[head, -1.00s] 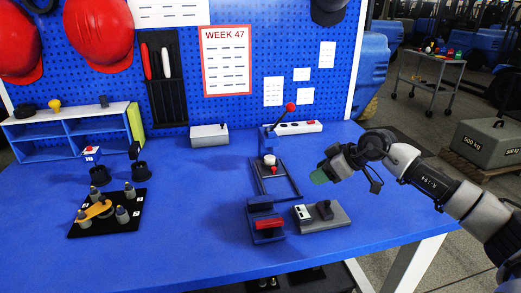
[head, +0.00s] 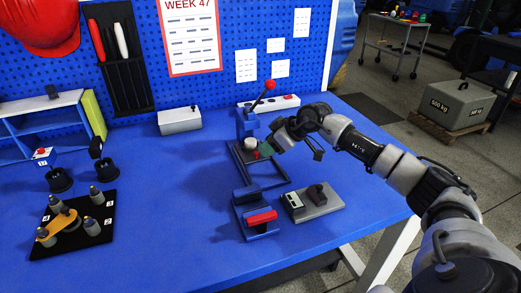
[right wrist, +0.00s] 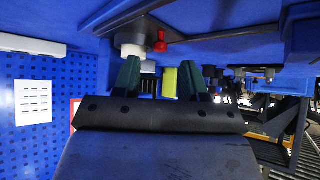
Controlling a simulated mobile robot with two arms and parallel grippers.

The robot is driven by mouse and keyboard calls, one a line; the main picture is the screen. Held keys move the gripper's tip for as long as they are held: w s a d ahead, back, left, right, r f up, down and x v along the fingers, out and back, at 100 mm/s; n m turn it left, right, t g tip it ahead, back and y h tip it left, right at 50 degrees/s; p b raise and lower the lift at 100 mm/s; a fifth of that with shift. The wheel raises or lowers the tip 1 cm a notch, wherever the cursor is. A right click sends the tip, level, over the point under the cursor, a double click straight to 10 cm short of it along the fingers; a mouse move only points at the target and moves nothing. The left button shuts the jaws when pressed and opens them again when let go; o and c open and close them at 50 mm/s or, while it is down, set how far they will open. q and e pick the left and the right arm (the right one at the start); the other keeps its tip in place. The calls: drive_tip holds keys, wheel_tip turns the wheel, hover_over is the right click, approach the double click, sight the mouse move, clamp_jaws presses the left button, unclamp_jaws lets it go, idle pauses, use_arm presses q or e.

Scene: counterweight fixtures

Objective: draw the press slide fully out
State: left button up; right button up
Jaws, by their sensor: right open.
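The press (head: 247,123) is a blue upright with a red-balled lever, standing on the bench. Its slide carries a white round piece (head: 250,143) and a small red knob (head: 256,154). The slide sits at the back of dark rails (head: 272,186) that run toward the bench front, where they are empty. My right gripper (head: 267,150), with green fingers, is just right of the red knob. In the right wrist view, its open fingers (right wrist: 160,66) point at the knob (right wrist: 160,42) and the white piece (right wrist: 132,50), with nothing between them. My left gripper is out of view.
A blue fixture with a red handle (head: 262,217) and a grey plate with a black block (head: 327,205) stand before the rails. A white box (head: 179,122) is behind left. A black board with several weights (head: 97,236) lies at left. The middle left bench is clear.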

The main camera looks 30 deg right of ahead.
sight(257, 152)
drive_tip(key=x, duration=0.2)
drive_tip(key=shift+w+a+f, duration=0.1)
drive_tip(key=shift+w+f, duration=0.1)
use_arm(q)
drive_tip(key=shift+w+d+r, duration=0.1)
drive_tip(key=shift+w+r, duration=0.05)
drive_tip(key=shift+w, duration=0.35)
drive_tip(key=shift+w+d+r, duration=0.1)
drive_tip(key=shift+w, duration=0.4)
use_arm(e)
drive_tip(key=shift+w+a+f, duration=0.2)
drive_tip(key=shift+w+f, duration=0.15)
drive_tip(key=shift+f, duration=0.1)
drive_tip(key=c, duration=0.6)
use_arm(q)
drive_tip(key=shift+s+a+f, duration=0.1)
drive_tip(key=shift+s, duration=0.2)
use_arm(e)
clamp_jaws()
